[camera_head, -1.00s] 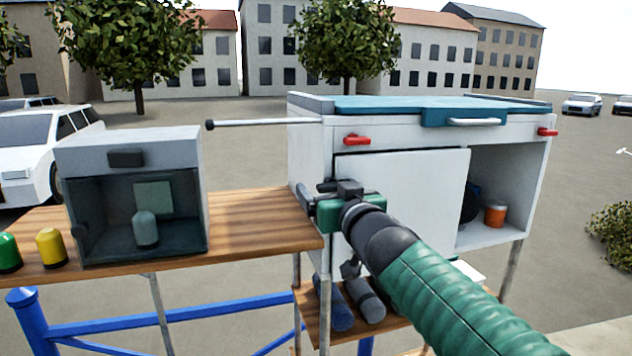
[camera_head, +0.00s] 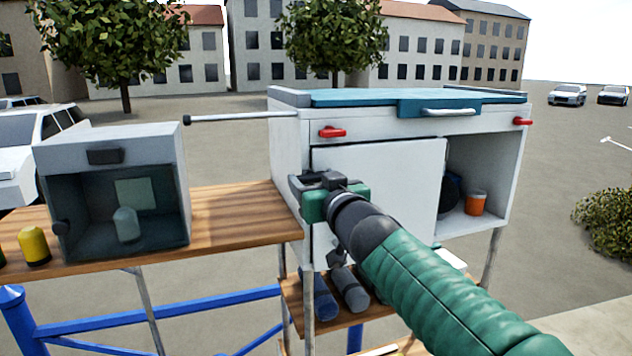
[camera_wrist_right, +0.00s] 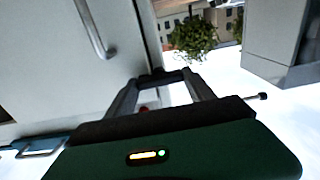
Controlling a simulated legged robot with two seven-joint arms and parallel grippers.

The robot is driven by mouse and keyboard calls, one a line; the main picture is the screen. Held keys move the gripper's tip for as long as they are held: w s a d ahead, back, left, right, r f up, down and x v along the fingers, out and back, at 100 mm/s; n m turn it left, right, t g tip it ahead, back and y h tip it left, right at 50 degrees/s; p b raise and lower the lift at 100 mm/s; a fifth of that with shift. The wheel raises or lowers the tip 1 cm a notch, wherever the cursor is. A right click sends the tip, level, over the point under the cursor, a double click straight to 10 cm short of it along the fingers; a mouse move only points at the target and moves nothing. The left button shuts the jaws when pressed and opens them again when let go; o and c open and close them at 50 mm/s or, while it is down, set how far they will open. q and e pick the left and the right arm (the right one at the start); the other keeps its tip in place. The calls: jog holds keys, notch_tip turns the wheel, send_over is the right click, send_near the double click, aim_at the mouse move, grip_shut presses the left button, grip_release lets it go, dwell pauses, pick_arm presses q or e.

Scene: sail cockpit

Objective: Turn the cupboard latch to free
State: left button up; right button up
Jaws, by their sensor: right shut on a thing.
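The white cupboard (camera_head: 385,178) stands at centre right, with a pale front door and an open bay at its right. My right gripper (camera_head: 313,181) is at the door's upper left edge, below a red knob (camera_head: 333,132). In the right wrist view, its two fingers (camera_wrist_right: 165,82) close in on a small dark piece at their tips, which looks like the cupboard latch. The gripper hides the latch in the head view, so its angle cannot be told. My left gripper is not in view.
A metal rod (camera_head: 240,117) sticks out left of the cupboard's top. An orange tin (camera_head: 475,203) sits in the open bay. Rolled items (camera_head: 348,290) lie on the lower shelf.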

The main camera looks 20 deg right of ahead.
jog(key=shift+f+n, duration=0.1)
jog(key=shift+n, duration=0.8)
jog(key=n, duration=0.3)
jog(key=shift+n, duration=0.3)
jog(key=n, duration=0.3)
jog(key=shift+n+b, duration=0.3)
jog(key=shift+b, duration=0.05)
jog(key=n, duration=0.4)
jog(key=shift+f, duration=0.1)
jog(key=n, duration=0.4)
jog(key=shift+n+b, duration=0.3)
jog(key=shift+f, duration=0.1)
jog(key=o, duration=1.1)
jog(key=shift+o, duration=1.3)
jog(key=shift+w, duration=0.25)
